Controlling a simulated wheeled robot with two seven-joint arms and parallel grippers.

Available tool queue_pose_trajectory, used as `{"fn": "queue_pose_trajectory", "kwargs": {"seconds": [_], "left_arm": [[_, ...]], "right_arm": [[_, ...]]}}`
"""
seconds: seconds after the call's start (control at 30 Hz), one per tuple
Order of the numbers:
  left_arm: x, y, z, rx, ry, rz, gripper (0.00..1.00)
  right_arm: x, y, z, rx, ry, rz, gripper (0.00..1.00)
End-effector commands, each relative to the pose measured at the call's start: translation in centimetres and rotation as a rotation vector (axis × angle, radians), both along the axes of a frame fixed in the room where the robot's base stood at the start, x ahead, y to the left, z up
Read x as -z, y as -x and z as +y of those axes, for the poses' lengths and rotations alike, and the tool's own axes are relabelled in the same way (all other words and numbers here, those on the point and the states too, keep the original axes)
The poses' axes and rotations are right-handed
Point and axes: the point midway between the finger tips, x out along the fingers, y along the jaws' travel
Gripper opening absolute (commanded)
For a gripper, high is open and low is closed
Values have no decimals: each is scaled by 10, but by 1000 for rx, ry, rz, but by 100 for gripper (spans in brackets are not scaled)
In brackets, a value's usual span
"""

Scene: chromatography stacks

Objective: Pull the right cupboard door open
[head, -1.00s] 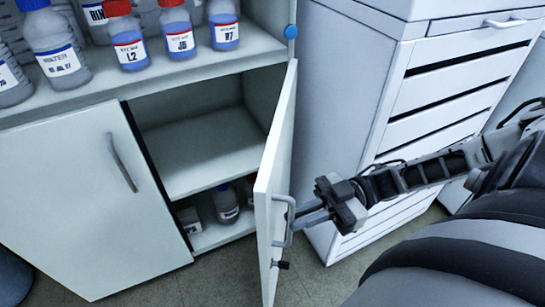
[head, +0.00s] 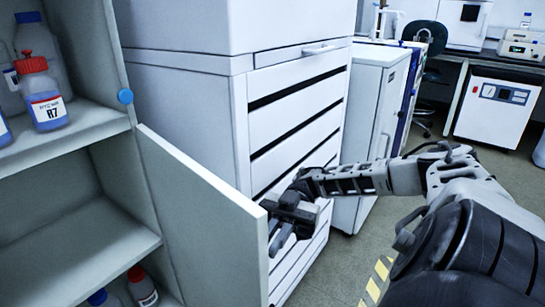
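The right cupboard door (head: 200,215) is swung wide open, its pale inner face towards me and its free edge towards the lower middle of the head view. My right gripper (head: 281,238) is just beyond that free edge, on the door's outer side. It is at the door's handle and appears shut on it; the handle and fingertips are mostly hidden by the door and gripper body. The opened cupboard compartment (head: 75,225) shows at the left, with an inner shelf and bottles below. My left gripper is not in view.
A white drawer cabinet (head: 185,110) stands close behind the door and gripper. A bottle labelled R7 (head: 46,108) stands on the upper shelf. A blue round knob (head: 125,96) is on the cupboard's side edge. Floor (head: 345,265) shows at the lower right.

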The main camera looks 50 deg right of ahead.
Motion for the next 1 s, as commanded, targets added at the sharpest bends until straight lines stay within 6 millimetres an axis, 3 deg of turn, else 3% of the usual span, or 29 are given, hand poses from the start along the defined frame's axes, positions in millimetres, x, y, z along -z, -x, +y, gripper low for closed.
{"fn": "queue_pose_trajectory", "kwargs": {"seconds": [0.03,0.27,0.3,0.37,0.73,1.0], "left_arm": [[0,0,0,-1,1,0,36],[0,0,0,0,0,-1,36],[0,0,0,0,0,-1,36],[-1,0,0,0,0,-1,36],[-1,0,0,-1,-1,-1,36],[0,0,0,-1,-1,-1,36]], "right_arm": [[-4,-9,-1,33,-1,-14,0],[-4,-8,-2,35,0,-16,0],[-4,-8,-2,35,0,-17,22],[-4,-8,-2,34,1,-17,33],[-2,-6,-7,28,1,-11,33],[-2,-16,-48,31,0,-14,33]]}}
